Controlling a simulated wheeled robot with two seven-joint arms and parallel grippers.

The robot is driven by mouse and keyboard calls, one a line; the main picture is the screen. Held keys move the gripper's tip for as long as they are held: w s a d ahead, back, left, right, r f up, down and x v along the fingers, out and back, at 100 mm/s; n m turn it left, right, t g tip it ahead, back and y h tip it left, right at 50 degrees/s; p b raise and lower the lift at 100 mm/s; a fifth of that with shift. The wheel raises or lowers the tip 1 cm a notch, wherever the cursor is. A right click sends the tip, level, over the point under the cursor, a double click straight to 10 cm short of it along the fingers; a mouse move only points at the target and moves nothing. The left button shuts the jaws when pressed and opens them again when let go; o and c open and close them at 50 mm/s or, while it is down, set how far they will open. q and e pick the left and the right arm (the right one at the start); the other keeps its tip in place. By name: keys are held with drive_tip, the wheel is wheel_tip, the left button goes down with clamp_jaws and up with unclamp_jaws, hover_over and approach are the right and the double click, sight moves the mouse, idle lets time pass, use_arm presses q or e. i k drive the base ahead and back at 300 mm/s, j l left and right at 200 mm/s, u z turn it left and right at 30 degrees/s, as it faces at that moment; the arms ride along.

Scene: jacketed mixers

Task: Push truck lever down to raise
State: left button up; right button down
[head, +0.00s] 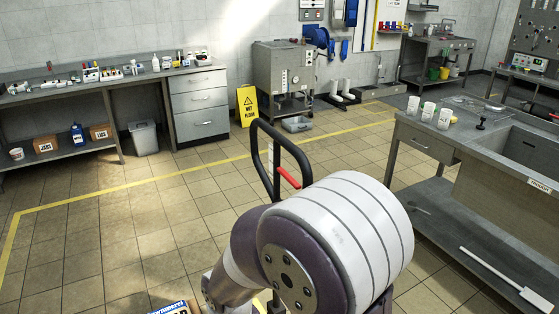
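The truck's black loop handle (258,150) stands upright in the middle of the head view. A red lever (289,178) sits inside the loop, slanting down to the right. A large white and purple part of my own arm fills the lower middle and hides the lower part of the handle and most of the truck. Neither of my grippers shows, so I cannot see whether one is near or touching the lever.
A steel sink table (425,143) with white cups stands at the right. A bench (70,98) lines the left wall. The tiled floor (140,225) at left is clear. A box (176,308) shows at the bottom edge.

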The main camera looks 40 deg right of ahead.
sight(286, 176)
drive_tip(key=l, duration=0.75)
drive_tip(key=k+l, duration=0.15)
drive_tip(key=l, duration=0.55)
drive_tip(key=l+u, duration=0.1)
drive_tip(key=l, duration=0.65)
drive_tip(key=k+l, duration=0.15)
drive_tip(key=l, duration=0.6)
